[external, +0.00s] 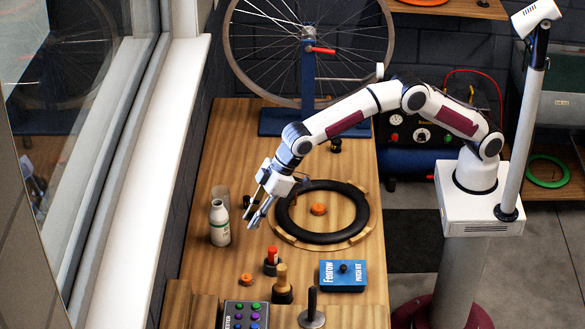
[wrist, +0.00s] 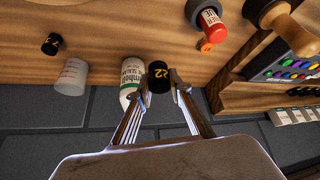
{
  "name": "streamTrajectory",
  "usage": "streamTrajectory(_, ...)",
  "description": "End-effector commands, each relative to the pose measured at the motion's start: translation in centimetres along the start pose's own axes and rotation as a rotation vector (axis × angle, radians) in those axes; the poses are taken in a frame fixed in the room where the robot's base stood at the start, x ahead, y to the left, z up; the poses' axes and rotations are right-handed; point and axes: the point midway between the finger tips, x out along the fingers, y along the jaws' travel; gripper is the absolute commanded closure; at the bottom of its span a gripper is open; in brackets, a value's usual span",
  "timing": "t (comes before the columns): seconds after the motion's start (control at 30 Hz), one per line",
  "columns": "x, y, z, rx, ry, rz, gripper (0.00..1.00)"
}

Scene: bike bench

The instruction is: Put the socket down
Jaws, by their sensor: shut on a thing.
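A black socket (wrist: 158,76) with a yellow "22" is between the fingertips of my gripper (wrist: 160,84) in the wrist view. My gripper is shut on it, next to the white sealant bottle (wrist: 132,72). In the external view my gripper (external: 257,214) points down over the left part of the bench, right of the bottle (external: 219,224). The held socket is not clear there, and I cannot tell its height above the bench. Another black socket with a yellow mark (wrist: 51,43) stands on the bench near a clear cup (wrist: 71,77).
In front stand a red-topped tube (external: 272,254), a wooden-handled tool (external: 282,285) and a blue box (external: 343,281). A bike wheel stand (external: 307,75) is at the back. Bare wood lies left of the tyre.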

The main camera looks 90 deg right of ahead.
Motion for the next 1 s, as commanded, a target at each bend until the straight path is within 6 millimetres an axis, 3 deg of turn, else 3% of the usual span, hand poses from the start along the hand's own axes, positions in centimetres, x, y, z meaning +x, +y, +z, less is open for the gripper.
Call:
streamTrajectory(0.17,-0.2,3.1,-0.2,0.034,0.001,0.020,1.00)
streamTrajectory(0.43,-0.9,11.3,0.5,0.123,0.001,0.072,1.00)
streamTrajectory(0.73,-2.3,21.1,3.0,0.322,0.001,0.187,1.00)
streamTrajectory(1.0,-3.5,26.8,5.2,0.509,0.001,0.294,1.00)
